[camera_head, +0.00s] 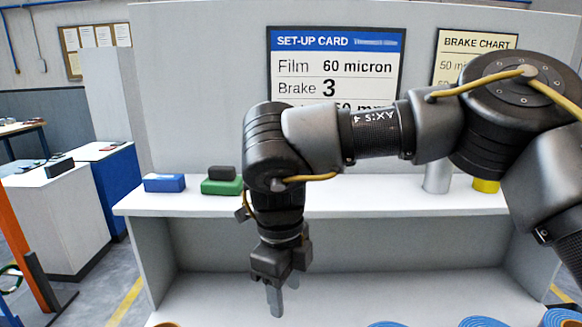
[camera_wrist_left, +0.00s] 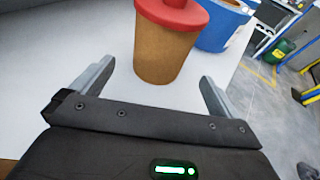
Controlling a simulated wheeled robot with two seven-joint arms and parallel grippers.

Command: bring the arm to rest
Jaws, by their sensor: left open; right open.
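My right arm reaches across the head view from the right. Its gripper (camera_head: 278,298) hangs pointing down in front of the white bench, fingers open, with nothing seen between them. My left gripper (camera_wrist_left: 156,71) shows only in the left wrist view, with its fingers wide apart. A brown tapered cylinder with a red top (camera_wrist_left: 164,50) stands just beyond and between those fingertips; I cannot tell whether they touch it. A blue round thing (camera_wrist_left: 222,25) stands close behind the brown one.
The shelf holds a blue box (camera_head: 164,183), a green box (camera_head: 222,187), a grey cylinder (camera_head: 437,178) and a yellow one (camera_head: 486,186). Blue coils (camera_head: 483,322) show at the bottom edge. A set-up card (camera_head: 336,68), partly hidden by my arm, and a brake chart (camera_head: 478,43) hang behind.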

